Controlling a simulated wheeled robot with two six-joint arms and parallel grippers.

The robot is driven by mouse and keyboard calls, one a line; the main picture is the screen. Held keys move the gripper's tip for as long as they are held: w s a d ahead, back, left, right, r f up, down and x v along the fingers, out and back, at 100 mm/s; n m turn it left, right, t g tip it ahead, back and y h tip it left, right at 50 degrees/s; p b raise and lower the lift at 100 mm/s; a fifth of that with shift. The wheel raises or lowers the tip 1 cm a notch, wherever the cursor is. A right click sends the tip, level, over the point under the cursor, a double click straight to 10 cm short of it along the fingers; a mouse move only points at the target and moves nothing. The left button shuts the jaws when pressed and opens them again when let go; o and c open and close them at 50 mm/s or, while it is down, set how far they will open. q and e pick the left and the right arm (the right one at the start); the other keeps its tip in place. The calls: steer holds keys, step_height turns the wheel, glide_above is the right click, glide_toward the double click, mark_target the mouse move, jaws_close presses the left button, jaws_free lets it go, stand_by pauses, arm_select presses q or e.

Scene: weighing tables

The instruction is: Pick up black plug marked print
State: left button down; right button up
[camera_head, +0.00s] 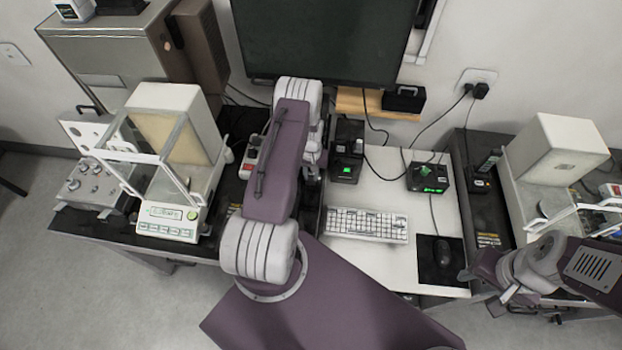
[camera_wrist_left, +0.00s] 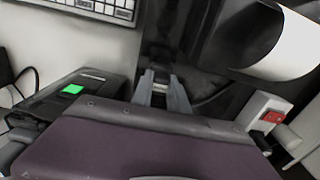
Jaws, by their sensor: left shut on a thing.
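My left gripper (camera_wrist_left: 164,90) shows in the left wrist view, its two grey fingers closed on a small dark thing low between the black box and the power strip. I take it for the black plug (camera_wrist_left: 160,74); most of it is hidden and no print mark can be read. In the head view my left arm covers this spot, so gripper and plug are hidden there. My right gripper (camera_head: 497,303) is at the lower right, in front of the right table; its finger gap is unclear.
A black box with a green display (camera_head: 345,165) stands close right of my left arm. A power strip with red switches (camera_head: 250,158) lies left of it. A keyboard (camera_head: 367,225), mouse mat (camera_head: 440,262) and glass-doored balance (camera_head: 170,225) stand around. A monitor (camera_head: 322,40) is behind.

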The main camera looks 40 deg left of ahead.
arm_select(q)
steer(key=shift+w+r+b, duration=0.15)
steer(key=shift+r+b, duration=0.2)
steer(key=shift+r, duration=0.5)
steer(key=shift+w+d+r+b, duration=1.7)
steer(key=shift+w+d+r, duration=1.55)
steer(key=shift+d, duration=1.65)
steer(key=w+a+r+m+p, duration=0.1)
steer(key=w+a+r+p, duration=0.1)
steer(key=a+r+p, duration=0.75)
steer(key=s+a+r+p, duration=0.1)
steer(key=a+r+p, duration=0.2)
steer(key=a+r, duration=0.4)
steer(key=a, duration=0.4)
steer(key=shift+s+n, duration=0.3)
steer(key=shift+s, duration=0.1)
steer(key=shift+f, duration=0.1)
